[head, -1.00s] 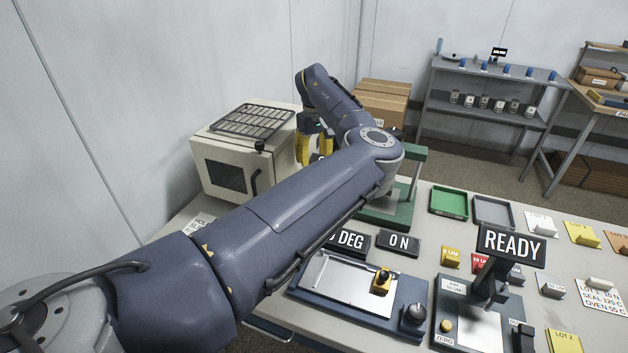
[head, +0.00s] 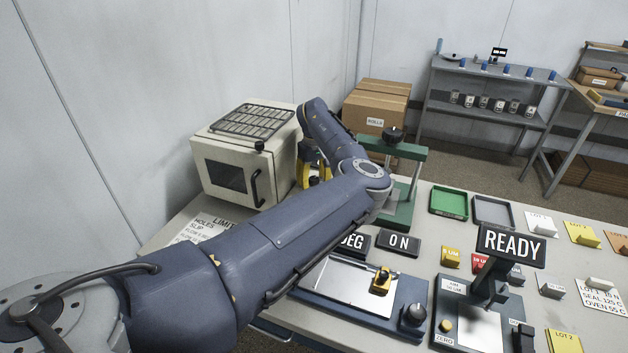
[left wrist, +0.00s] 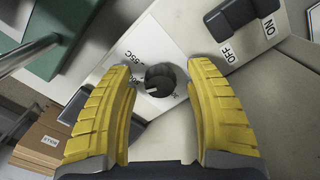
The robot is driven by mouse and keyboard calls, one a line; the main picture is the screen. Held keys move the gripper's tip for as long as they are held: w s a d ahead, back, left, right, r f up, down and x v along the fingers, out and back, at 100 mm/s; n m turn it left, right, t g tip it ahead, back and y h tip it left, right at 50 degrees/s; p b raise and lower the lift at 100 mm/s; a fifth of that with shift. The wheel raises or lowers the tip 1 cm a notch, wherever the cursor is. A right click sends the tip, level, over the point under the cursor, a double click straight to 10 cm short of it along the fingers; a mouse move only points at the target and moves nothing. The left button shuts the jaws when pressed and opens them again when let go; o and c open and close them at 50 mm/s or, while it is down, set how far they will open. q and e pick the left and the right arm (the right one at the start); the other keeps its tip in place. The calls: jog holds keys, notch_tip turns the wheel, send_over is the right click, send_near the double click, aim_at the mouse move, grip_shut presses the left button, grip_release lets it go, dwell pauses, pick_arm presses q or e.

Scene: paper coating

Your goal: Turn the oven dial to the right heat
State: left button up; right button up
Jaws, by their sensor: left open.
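The cream oven (head: 225,168) stands at the back left of the bench, with a rack on its top. Its dark round dial (left wrist: 160,79) shows in the left wrist view, beside a "55C" mark; other marks are partly hidden by a finger. My left gripper (head: 308,172) is beside the oven's right side, its yellow fingers partly hidden by my arm in the head view. In the left wrist view the open fingers (left wrist: 165,70) stand on either side of the dial, with gaps. I cannot tell how deep they reach. My right gripper is not in view.
An ON/OFF switch (left wrist: 243,22) sits near the dial. A green press (head: 405,185) stands to the right of my left arm, close by. Cardboard boxes (head: 375,108) are behind. A coating plate (head: 345,287) and a READY display (head: 511,245) are nearer the front.

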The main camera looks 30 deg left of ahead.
pick_arm(q)
jog(key=shift+c, duration=0.5)
grip_shut()
jog(key=shift+m, duration=0.3)
jog(key=m, duration=0.4)
jog(key=shift+f+m, duration=0.1)
jog(key=shift+m, duration=0.2)
jog(key=shift+s+m, duration=0.1)
jog(key=shift+m, duration=2.2)
jog(key=shift+f, duration=0.1)
jog(key=shift+o, duration=0.5)
grip_release()
jog(key=shift+r, duration=0.2)
